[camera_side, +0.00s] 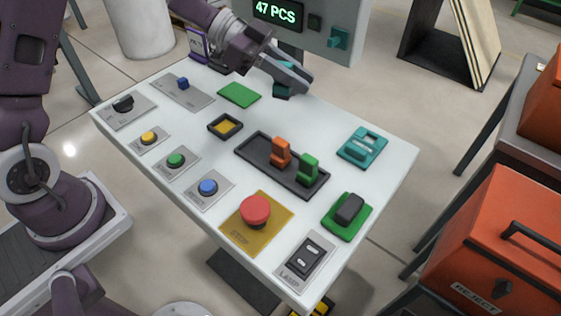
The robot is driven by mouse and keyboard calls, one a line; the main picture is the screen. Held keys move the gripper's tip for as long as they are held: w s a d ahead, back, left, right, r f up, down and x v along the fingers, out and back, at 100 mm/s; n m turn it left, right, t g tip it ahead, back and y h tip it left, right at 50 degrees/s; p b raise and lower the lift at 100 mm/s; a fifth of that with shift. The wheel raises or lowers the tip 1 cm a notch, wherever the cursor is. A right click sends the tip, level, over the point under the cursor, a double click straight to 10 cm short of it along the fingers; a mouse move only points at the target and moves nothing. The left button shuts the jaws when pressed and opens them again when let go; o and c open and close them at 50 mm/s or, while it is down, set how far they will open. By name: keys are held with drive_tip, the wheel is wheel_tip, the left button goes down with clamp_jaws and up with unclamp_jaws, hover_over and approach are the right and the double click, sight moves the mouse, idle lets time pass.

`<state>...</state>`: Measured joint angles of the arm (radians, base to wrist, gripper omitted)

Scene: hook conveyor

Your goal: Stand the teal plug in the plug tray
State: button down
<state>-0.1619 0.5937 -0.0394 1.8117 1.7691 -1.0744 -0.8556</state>
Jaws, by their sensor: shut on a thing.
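The teal plug (283,93) is in my gripper (292,80) near the far edge of the panel. The fingers hide much of the plug, and its exact height above the panel is hard to tell. The plug tray (254,151) is a long black tray in the middle of the panel, nearer the camera than my gripper. An orange plug (281,151) and a green plug (308,167) stand in its middle and right parts. The tray's left end shows bare.
A teal socket block (363,147) is right of the tray. A dark plug (349,208) sits on a green base nearer the camera. A small black-rimmed yellow square (225,126), a green plate (239,95) and a red stop button (256,210) surround the tray. A display post stands behind.

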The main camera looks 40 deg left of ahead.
drive_tip(key=s+a+f+m+g, duration=0.3)
drive_tip(key=s+f+m+g, duration=0.1)
drive_tip(key=s, duration=0.2)
drive_tip(key=shift+h, duration=0.4)
wheel_tip(320, 180, down, 9)
drive_tip(key=shift+s+f, duration=0.1)
drive_tip(key=shift+s, duration=0.05)
drive_tip(key=c, duration=1.3)
unclamp_jaws()
drive_tip(key=shift+f, duration=0.1)
